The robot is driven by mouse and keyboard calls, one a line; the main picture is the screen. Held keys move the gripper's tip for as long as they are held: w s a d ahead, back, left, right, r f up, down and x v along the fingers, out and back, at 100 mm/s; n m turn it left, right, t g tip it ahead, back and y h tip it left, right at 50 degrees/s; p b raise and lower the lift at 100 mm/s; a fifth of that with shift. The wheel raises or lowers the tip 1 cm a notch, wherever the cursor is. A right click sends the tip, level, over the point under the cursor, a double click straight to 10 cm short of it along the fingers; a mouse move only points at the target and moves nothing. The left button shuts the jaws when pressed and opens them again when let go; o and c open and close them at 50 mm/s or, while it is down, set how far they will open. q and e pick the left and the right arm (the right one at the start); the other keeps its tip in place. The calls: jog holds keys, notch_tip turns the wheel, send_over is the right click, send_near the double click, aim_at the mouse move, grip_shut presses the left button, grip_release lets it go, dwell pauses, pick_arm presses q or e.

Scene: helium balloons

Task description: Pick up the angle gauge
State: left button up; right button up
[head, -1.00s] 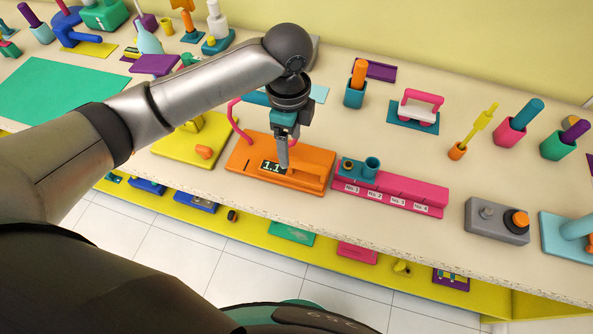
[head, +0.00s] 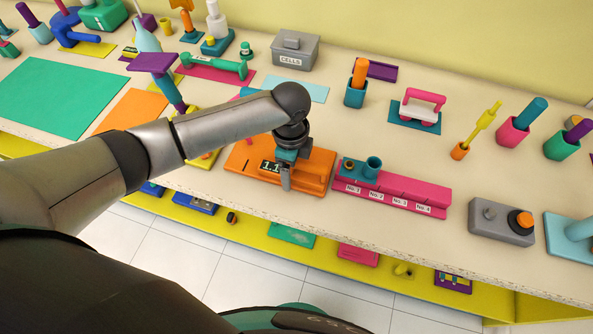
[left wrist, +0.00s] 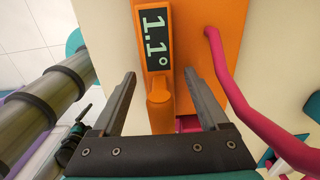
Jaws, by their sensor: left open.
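The angle gauge is an orange bar with a dark display reading 1.1° (left wrist: 155,38). In the head view its display (head: 269,166) shows beside my left gripper (head: 287,183), on an orange base plate (head: 318,160). My left gripper (left wrist: 160,74) is open, pointing down over the gauge. In the left wrist view its two fingers stand on either side of the bar, with gaps and no clear contact. The arm and gripper hide part of the gauge in the head view. My right gripper is not in view.
A pink rail (head: 395,188) numbered No. 1 to No. 4 stands close to the right of the plate. A pink curved tube (left wrist: 235,95) runs near the right finger. A grey box (head: 295,50) stands behind. The table's front edge is close.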

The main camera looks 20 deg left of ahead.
pick_arm(q)
grip_shut()
dwell(0.6)
